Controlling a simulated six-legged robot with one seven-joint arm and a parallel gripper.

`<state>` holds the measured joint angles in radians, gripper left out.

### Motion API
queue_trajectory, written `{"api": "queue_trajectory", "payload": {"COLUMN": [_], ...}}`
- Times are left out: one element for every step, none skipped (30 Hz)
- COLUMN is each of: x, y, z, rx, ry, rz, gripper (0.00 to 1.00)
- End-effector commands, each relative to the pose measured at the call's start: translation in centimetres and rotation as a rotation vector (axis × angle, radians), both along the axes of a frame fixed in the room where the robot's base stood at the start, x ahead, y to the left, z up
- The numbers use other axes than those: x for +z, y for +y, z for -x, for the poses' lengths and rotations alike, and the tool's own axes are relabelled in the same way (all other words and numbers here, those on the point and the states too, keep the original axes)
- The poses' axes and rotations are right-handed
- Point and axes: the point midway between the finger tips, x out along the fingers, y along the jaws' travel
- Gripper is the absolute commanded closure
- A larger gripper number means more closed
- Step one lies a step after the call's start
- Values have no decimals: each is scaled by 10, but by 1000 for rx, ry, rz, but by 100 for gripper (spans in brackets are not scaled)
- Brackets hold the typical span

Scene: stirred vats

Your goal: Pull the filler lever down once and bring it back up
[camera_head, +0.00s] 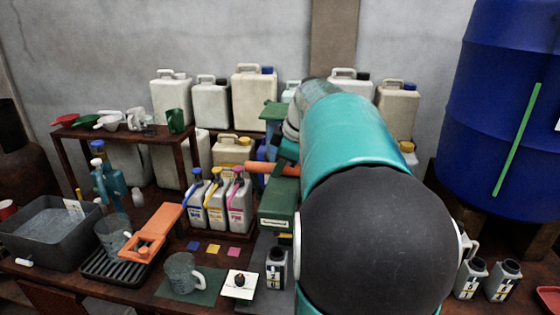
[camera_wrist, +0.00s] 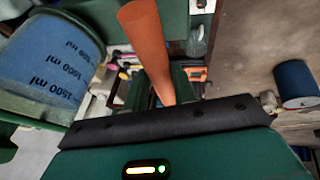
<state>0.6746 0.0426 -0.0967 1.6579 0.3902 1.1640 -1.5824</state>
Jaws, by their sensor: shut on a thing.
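The filler is a green housing (camera_head: 279,200) with a small label, standing at the middle of the bench, left of my arm in the head view. Its orange lever (camera_head: 268,168) sticks out about level towards the left at the housing's top. In the wrist view the orange lever (camera_wrist: 146,38) runs from the top edge down between the green fingers of my gripper (camera_wrist: 158,86). My gripper is shut on the lever.
A blue measuring vessel with millilitre marks (camera_wrist: 45,62) is close on the left in the wrist view. Several small jugs (camera_head: 218,203) stand left of the filler. A glass jug (camera_head: 181,274) and a white card (camera_head: 240,284) lie in front. A blue drum (camera_head: 500,110) stands right.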

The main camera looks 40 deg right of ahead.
Motion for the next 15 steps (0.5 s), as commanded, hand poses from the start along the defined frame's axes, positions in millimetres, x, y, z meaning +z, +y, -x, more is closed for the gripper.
{"api": "queue_trajectory", "payload": {"x": [-2,-3,-6,-7,-10,-12,-15,-18,-22,-25,-28,-33,-37,-41,-46], "y": [5,7,10,13,15,19,21,25,28,31,34,38,41,44,47], "z": [2,4,6,8,10,12,14,16,19,21,24,27,29,31,33], "rx": [4,3,3,4,5,4,4,6,5,5,6,5,6,7,7], "ry": [-12,-21,-33,-43,-55,-70,-83,-97,-116,-131,-146,-166,-182,-197,-191], "rz": [14,26,41,55,70,90,106,123,148,167,187,213,233,252,247], "gripper": [100,100,100,100,100,100,100,100,100,100,100,100,100,100,100]}}
